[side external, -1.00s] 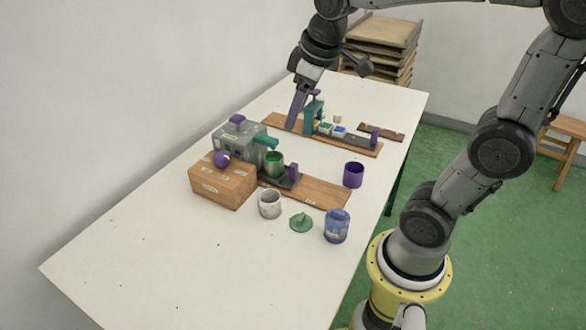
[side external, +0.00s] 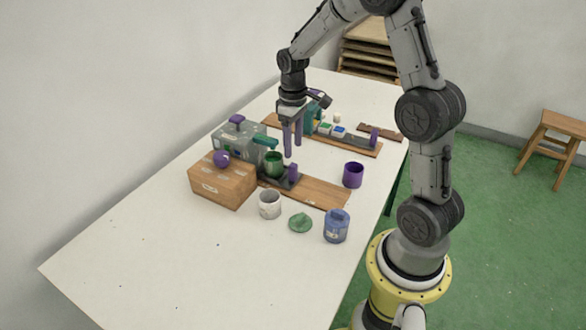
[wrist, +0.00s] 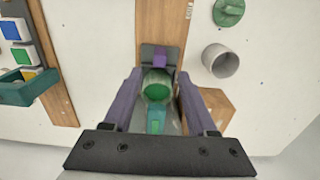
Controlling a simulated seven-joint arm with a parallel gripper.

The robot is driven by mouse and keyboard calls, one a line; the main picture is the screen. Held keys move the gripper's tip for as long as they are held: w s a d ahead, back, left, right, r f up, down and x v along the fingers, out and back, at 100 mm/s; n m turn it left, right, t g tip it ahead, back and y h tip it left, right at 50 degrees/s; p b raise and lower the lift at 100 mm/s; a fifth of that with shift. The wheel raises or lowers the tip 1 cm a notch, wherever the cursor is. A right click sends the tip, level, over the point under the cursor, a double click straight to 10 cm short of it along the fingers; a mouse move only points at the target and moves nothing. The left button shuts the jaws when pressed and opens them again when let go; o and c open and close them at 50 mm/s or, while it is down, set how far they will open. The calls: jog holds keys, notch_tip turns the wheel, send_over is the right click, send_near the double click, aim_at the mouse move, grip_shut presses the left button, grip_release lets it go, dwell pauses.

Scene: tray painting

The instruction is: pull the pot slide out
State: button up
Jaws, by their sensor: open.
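The pot slide (side external: 288,183) is a dark grey plate on a wooden board, with an upright purple handle (side external: 293,171) at its outer end. A green pot (side external: 273,165) stands on it, by the teal spout (side external: 266,143) of a grey machine (side external: 232,140). In the wrist view the handle (wrist: 159,61) lies beyond the pot (wrist: 157,90). My gripper (side external: 293,151) is open and empty, with its purple fingers pointing down above the slide and pot. In the wrist view the fingers of my gripper (wrist: 159,75) appear on either side of the pot and handle; contact does not show.
A cardboard box (side external: 222,184) with a purple knob stands before the machine. A grey-white cup (side external: 269,204), green lid (side external: 300,222), blue jar (side external: 336,226) and purple cup (side external: 353,175) stand around the board (side external: 322,192). A second board with a teal frame (side external: 313,115) lies behind.

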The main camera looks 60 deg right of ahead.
aim_at(293, 164)
notch_tip(293, 164, down, 9)
jog(key=shift+r, duration=0.1)
dwell(0.4)
grip_shut()
dwell(1.3)
